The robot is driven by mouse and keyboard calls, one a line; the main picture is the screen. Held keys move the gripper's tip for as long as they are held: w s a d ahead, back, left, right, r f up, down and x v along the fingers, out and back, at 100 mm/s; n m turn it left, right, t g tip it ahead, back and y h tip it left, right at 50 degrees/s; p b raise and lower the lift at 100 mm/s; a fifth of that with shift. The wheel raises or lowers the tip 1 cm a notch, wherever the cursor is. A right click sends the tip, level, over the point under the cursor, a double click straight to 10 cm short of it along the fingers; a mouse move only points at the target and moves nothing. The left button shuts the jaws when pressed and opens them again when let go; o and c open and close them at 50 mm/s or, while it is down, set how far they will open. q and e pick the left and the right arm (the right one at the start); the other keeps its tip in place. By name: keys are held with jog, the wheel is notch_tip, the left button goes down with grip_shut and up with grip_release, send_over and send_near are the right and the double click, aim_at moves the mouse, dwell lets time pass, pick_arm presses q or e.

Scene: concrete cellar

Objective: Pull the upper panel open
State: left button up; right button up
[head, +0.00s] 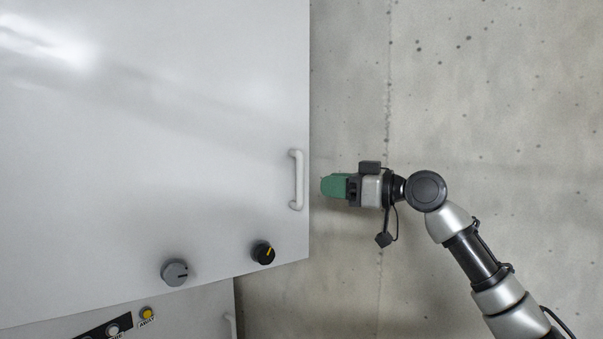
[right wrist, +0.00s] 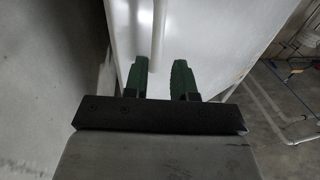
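The upper panel (head: 150,130) is a large pale grey door filling the left half of the head view. A white vertical bar handle (head: 297,180) sits near its right edge; it also shows in the right wrist view (right wrist: 160,30). My right gripper (head: 323,187) has green fingers and is just right of the handle, with a small gap between them in the head view. In the right wrist view its two fingers (right wrist: 160,65) are apart, with the handle's bar lying in line between them. Nothing is held. My left gripper is in neither view.
A grey knob (head: 174,272) and a black knob (head: 263,252) stick out low on the panel. A lower panel (head: 190,308) with its own handle (head: 230,325) shows below. Bare concrete (head: 480,90) lies to the right. Thin pipes or rods (right wrist: 275,110) show at right in the wrist view.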

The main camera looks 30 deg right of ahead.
aim_at(300, 200)
jog(key=p+x, duration=0.1)
jog(key=x, duration=0.2)
jog(key=p+x, duration=0.2)
jog(key=x, duration=0.1)
jog(key=shift+w+d+r, duration=0.1)
jog(key=shift+w+d, duration=0.05)
jog(key=shift+w, duration=0.15)
jog(key=shift+w+a+p, duration=0.3)
jog(key=shift+w+a, duration=0.15)
grip_shut()
